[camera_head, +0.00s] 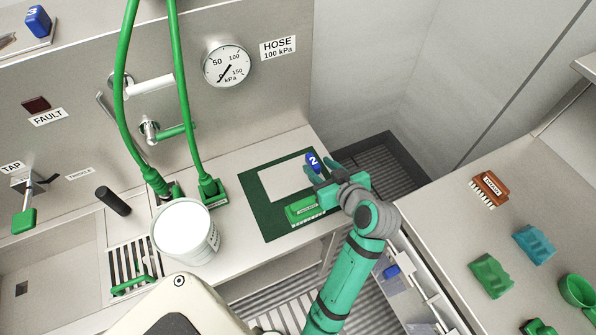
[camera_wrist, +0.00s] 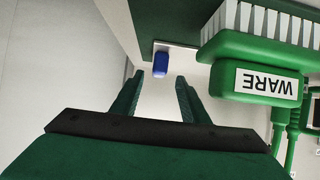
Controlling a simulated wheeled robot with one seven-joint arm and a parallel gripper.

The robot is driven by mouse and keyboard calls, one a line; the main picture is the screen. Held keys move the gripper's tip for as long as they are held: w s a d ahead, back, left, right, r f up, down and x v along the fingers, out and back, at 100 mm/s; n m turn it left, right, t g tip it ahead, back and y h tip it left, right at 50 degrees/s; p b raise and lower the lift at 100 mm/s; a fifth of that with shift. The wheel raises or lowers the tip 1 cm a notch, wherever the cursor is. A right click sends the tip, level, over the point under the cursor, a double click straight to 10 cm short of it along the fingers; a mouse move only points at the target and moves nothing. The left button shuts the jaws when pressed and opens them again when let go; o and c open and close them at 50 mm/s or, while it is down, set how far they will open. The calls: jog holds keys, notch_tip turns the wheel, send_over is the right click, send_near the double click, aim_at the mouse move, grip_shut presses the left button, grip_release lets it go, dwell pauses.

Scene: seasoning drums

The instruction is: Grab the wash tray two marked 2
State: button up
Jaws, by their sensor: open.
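Wash tray two is a pale flat tray (camera_head: 280,186) lying on a dark green mat. A blue grip block marked 2 (camera_head: 313,161) stands at its right end. Whether a finger touches the block cannot be told.
A green brush labelled WARE (camera_wrist: 266,82) lies close beside my gripper on the mat (camera_head: 256,216). A white bucket (camera_head: 186,232) and green hoses (camera_head: 186,100) stand left. A brown brush (camera_head: 489,188) and coloured blocks lie on the right counter (camera_head: 450,225).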

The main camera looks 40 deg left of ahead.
aim_at(313, 160)
jog(key=x, duration=0.5)
jog(key=shift+w+d+r, duration=0.1)
jog(key=shift+w, duration=0.05)
jog(key=shift+c, duration=0.3)
grip_shut()
jog(key=shift+r, duration=0.15)
